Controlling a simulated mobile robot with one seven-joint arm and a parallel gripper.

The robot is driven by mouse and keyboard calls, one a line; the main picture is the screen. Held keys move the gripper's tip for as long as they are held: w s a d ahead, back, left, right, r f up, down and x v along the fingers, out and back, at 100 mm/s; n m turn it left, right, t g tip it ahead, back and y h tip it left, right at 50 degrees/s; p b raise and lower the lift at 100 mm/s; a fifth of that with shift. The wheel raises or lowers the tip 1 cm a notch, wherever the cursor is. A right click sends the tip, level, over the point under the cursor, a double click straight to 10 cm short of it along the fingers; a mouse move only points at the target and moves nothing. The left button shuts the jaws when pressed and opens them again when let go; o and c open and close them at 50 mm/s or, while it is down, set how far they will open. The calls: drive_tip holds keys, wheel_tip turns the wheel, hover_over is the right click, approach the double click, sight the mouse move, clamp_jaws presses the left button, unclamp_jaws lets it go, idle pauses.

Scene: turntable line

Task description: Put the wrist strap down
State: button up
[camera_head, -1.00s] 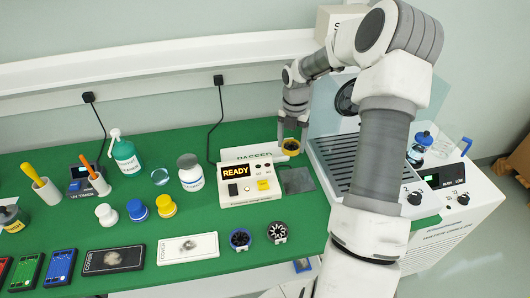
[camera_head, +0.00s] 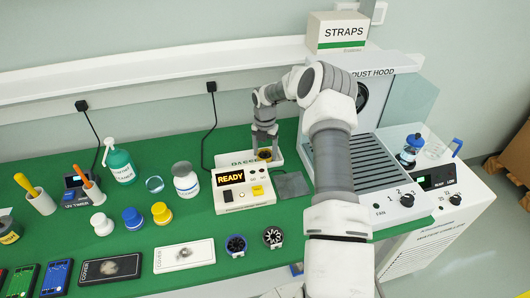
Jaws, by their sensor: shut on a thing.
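The wrist strap (camera_head: 265,155) shows as a small dark ring with a yellow-orange edge. My gripper (camera_head: 264,148) is shut on it and points down, at the back right of the strap tester (camera_head: 259,199). The tester is a cream box with an orange READY display and a yellow button. The strap overlaps the tester's raised back part in the view; I cannot tell whether it touches it. My gripper hides part of the strap. Two similar round items, one blue-edged (camera_head: 236,246) and one white-edged (camera_head: 273,237), lie in front of the tester.
A grey mat (camera_head: 291,185) lies bare right of the tester. The dust hood (camera_head: 369,163) stands further right, with a STRAPS box (camera_head: 343,32) above it. Bottles (camera_head: 186,182) and jars (camera_head: 161,214) stand left of the tester. A black cable (camera_head: 211,116) hangs behind.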

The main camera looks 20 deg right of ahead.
sight(265, 154)
drive_tip(key=shift+f, duration=0.35)
drive_tip(key=shift+f, duration=0.1)
drive_tip(key=shift+f, duration=0.15)
drive_tip(key=o, duration=1.4)
drive_tip(key=shift+o, duration=0.2)
wheel_tip(265, 154, up, 13)
drive_tip(key=shift+f+b, duration=0.2)
drive_tip(key=shift+b, duration=0.25)
